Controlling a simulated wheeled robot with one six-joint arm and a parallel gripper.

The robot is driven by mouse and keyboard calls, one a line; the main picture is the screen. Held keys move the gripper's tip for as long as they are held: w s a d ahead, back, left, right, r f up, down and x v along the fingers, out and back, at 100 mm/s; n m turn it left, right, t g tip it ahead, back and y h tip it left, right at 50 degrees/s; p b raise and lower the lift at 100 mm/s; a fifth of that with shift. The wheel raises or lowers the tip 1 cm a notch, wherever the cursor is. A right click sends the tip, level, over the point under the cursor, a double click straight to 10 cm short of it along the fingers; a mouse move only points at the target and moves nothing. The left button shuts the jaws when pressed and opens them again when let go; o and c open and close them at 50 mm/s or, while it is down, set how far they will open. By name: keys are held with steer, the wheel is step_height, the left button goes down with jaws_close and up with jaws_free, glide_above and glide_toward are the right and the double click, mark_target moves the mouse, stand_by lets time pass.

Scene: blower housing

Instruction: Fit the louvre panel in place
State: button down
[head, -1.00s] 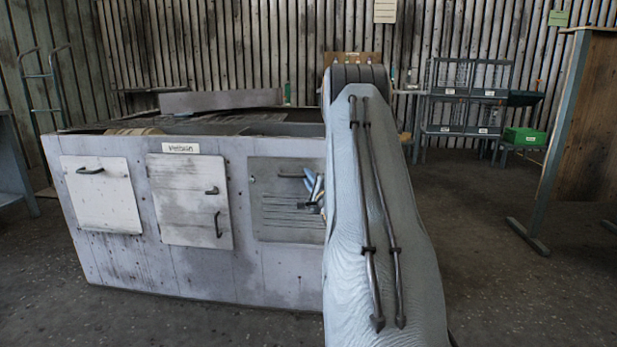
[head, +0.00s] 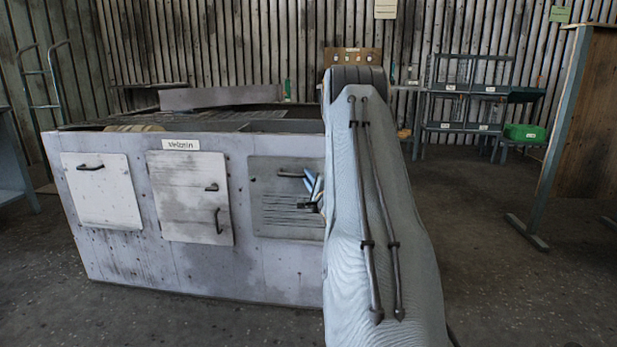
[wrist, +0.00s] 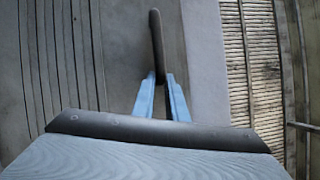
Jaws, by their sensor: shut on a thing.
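The louvre panel (head: 272,190) is a grey, weathered plate with dark slats in its lower part and a dark handle near its top. It lies against the front of the blower housing (head: 200,262), at the right end. My gripper (head: 313,186) has blue fingers, partly hidden by my arm. In the wrist view my gripper (wrist: 160,88) is shut on the panel's dark handle (wrist: 157,40). The louvre panel (wrist: 100,50) fills the left of that view, with the pale housing face (wrist: 205,60) to its right. My arm hides the panel's right edge, and I cannot tell whether it sits flush.
Two pale panels with handles, one at the left (head: 100,205) and one in the middle (head: 190,225), are on the same housing front. A label (head: 181,144) is above the middle one. Shelves with a green bin (head: 525,133) stand at the back right. The floor in front is clear.

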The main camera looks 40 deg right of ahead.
steer(key=shift+w+d+r, duration=0.1)
steer(key=c, duration=1.7)
jaws_free()
steer(key=shift+o, duration=0.3)
steer(key=shift+f, duration=0.2)
steer(key=o, duration=0.4)
steer(key=shift+o, duration=0.2)
steer(key=shift+s+a+r+p, duration=0.1)
steer(key=shift+s+a+p, duration=0.85)
steer(key=shift+a+p, duration=0.2)
steer(key=shift+s+a+p, duration=1.3)
steer(key=shift+s+a, duration=0.35)
steer(key=shift+a, duration=0.3)
